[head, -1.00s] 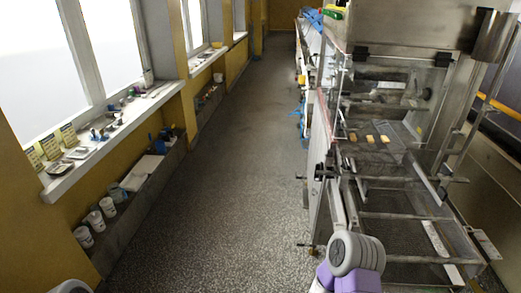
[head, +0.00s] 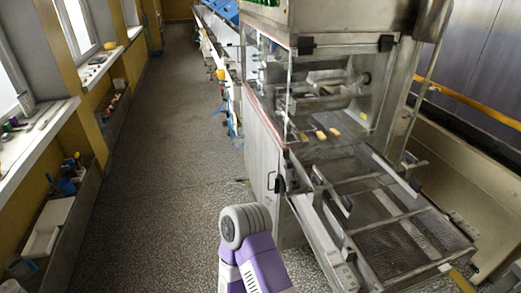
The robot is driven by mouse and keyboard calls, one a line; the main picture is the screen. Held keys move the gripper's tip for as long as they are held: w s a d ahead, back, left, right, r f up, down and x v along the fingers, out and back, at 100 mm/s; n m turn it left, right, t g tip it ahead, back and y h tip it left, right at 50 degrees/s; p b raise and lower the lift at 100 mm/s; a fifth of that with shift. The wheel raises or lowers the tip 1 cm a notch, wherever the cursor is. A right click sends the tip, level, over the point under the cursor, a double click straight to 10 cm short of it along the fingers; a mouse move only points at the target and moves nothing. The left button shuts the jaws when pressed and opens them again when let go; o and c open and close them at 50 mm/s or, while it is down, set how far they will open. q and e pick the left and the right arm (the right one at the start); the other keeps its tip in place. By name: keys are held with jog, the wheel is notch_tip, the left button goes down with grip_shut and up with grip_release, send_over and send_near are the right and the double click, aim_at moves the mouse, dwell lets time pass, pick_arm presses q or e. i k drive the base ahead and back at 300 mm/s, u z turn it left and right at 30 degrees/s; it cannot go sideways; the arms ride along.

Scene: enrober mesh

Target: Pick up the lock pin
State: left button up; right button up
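I cannot make out the lock pin in the head view; any small pin on the machine is too small to tell apart. The enrober (head: 262,152) stands right of centre, a steel machine with clear panels. Its wire mesh frame (head: 408,244) extends toward me at the lower right. Small yellow-orange pieces (head: 321,135) lie on the belt inside. Black clamps (head: 306,44) sit on the upper edge of the panel. Neither of my grippers shows; only a grey and purple link of my own arm is in view at the bottom centre.
A speckled floor aisle (head: 150,150) runs clear to the back, left of the machine. A white window sill (head: 35,135) with small items and a low grey trough (head: 75,215) line the left wall. A yellow rail (head: 465,100) runs along the right.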

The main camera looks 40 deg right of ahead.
aim_at(288, 164)
jog(key=i, duration=1.65)
jog(key=z, duration=3.4)
jog(key=i, duration=0.15)
jog(key=u, duration=0.1)
